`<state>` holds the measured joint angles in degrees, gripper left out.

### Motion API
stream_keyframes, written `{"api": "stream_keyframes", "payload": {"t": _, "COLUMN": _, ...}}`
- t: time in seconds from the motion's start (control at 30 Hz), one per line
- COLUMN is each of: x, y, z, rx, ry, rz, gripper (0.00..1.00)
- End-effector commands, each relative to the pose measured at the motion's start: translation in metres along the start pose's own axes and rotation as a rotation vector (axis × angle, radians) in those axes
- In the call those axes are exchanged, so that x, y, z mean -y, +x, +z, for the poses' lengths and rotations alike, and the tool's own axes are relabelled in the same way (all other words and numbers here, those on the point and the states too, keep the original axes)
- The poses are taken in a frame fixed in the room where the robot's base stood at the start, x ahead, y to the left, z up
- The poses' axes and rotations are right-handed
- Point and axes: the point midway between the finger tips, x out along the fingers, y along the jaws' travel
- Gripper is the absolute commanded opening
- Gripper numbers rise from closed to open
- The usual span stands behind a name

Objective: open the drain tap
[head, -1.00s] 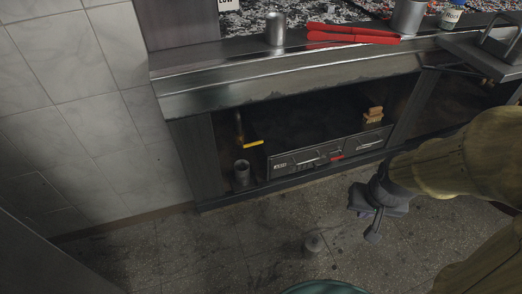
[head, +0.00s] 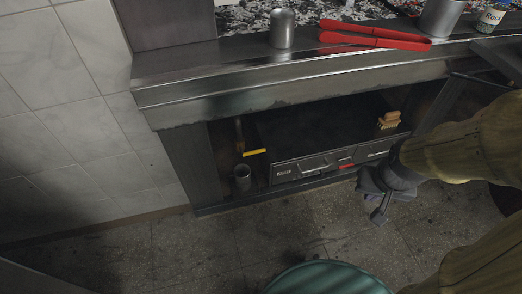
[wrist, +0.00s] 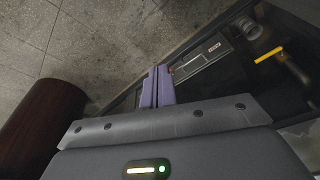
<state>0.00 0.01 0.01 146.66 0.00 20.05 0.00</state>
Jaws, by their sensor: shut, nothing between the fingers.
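The drain tap has a yellow lever (head: 254,152) on a dark pipe (head: 239,132) at the left end of the open bay under the grill counter. The lever points sideways, to the right in the head view. The yellow lever also shows at the upper right of the wrist view (wrist: 265,57). A grey metal cup (head: 242,178) stands below the tap. My gripper (head: 379,216) is in front of the bay's right part, well to the right of the tap and apart from it. Its fingers are together and empty in the wrist view (wrist: 158,84).
A wide metal drawer (head: 330,165) fills the bay right of the tap, with a wooden brush (head: 388,120) on it. A green round thing (head: 325,280) stands at the bottom edge. Floor before the tap is clear.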

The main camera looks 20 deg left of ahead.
Motion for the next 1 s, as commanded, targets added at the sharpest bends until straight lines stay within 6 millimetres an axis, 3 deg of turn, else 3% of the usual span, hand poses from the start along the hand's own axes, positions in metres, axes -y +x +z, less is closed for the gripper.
{"api": "stream_keyframes", "payload": {"t": 0.37, "x": 0.000, "y": 0.000, "z": 0.000, "rx": 0.000, "ry": 0.001, "rz": 0.000, "gripper": 0.00}}
{"api": "stream_keyframes", "payload": {"t": 0.53, "x": 0.004, "y": 0.014, "z": -0.009, "rx": -0.012, "ry": 0.026, "rz": -0.002, "gripper": 0.00}}
{"api": "stream_keyframes", "payload": {"t": 0.77, "x": 0.028, "y": 0.071, "z": -0.041, "rx": -0.070, "ry": 0.148, "rz": -0.050, "gripper": 0.00}}
{"api": "stream_keyframes", "payload": {"t": 1.0, "x": 0.079, "y": 0.145, "z": -0.067, "rx": -0.122, "ry": 0.349, "rz": -0.210, "gripper": 0.00}}
